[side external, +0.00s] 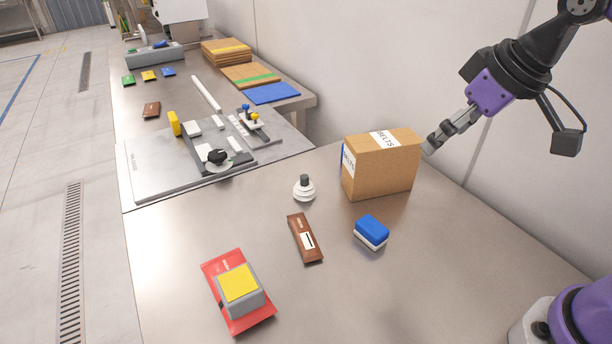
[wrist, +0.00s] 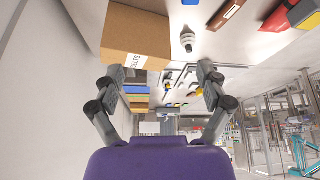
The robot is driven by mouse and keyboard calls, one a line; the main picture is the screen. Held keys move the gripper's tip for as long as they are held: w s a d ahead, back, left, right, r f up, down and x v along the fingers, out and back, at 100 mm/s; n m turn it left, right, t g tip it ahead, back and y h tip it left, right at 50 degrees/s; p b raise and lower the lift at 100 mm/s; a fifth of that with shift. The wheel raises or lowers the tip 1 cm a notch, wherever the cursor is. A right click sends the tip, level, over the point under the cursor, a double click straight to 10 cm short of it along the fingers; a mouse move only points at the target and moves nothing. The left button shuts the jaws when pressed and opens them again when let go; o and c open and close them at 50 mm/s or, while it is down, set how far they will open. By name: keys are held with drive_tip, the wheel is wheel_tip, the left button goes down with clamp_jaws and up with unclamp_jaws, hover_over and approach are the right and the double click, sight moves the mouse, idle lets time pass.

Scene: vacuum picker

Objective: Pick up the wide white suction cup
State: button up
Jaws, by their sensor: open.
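The wide white suction cup (side external: 304,190) stands upright on the steel table, left of the cardboard box, with a dark fitting on top. In the wrist view the white cup (wrist: 188,40) shows near the top, just right of the box. My gripper (side external: 432,147) is in the air at the box's right side in the side view, well apart from the cup. In the wrist view my gripper (wrist: 157,76) has its two fingers spread wide, with nothing between them. I cannot tell whether a fingertip touches the box.
The cardboard box (side external: 385,168) stands close to my gripper. A blue and white block (side external: 371,232), a brown bar (side external: 305,238) and a red packet (side external: 255,318) under a grey block with a yellow top (side external: 239,284) lie nearer. A grey fixture plate (side external: 150,188) lies behind the cup.

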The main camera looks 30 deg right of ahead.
drive_tip(key=w+a+f+n+g+y, duration=0.1)
drive_tip(key=w+a+f, duration=0.1)
drive_tip(key=w, duration=0.4)
drive_tip(key=w+a+f+n, duration=0.1)
drive_tip(key=w+a+n, duration=0.15)
drive_tip(key=w, duration=0.25)
drive_tip(key=n+y, duration=0.1)
approach(307, 177)
drive_tip(key=w, duration=0.1)
drive_tip(key=shift+g, duration=0.4)
drive_tip(key=x, duration=0.5)
drive_tip(key=shift+w+a, duration=0.1)
drive_tip(key=shift+a, duration=0.2)
drive_tip(key=x, duration=0.5)
drive_tip(key=shift+d+f, duration=0.15)
drive_tip(key=shift+f, duration=0.35)
drive_tip(key=c, duration=1)
